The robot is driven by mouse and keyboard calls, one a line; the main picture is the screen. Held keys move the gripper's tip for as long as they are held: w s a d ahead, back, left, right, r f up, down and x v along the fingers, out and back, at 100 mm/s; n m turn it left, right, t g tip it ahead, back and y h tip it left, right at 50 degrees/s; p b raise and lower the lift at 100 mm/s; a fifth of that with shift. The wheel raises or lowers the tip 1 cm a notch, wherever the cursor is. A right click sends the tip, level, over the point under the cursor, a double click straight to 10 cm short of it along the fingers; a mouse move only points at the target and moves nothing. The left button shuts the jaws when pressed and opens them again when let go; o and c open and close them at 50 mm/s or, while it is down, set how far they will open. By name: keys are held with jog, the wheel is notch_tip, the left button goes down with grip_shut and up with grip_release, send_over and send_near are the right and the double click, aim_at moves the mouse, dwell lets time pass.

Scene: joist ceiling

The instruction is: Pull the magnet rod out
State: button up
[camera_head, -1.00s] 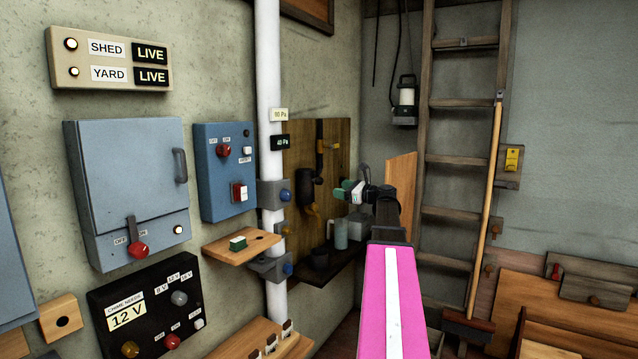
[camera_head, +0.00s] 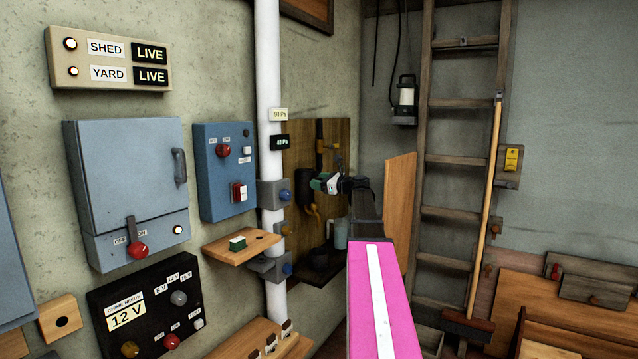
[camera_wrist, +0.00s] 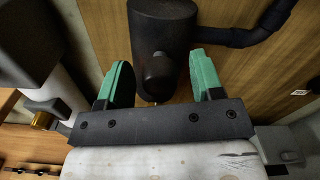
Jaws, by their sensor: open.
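A dark canister (camera_wrist: 163,25) is fixed to a wooden board and fills the top middle of the wrist view. A rounded black knob (camera_wrist: 157,76) points out from its lower end toward my camera; it may be the end of the magnet rod. My gripper (camera_wrist: 160,80) is open, with one green-padded finger on each side of the knob and a gap at both sides. I cannot tell whether the fingertips reach past it.
The wooden board (camera_head: 300,140) carries dark pipes, and a dark pipe (camera_wrist: 245,35) leaves the canister to the right. A grey-blue mug (camera_head: 341,235) stands below my gripper. A white pipe (camera_head: 270,100) and a small wooden shelf (camera_head: 225,250) are to the left. A ladder (camera_head: 455,160) stands right.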

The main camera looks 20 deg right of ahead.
jog(key=shift+w+a, duration=0.15)
grip_shut()
jog(key=v, duration=0.4)
jog(key=shift+s+d, duration=0.3)
grip_release()
jog(key=shift+s, duration=0.1)
jog(key=v, duration=1.1)
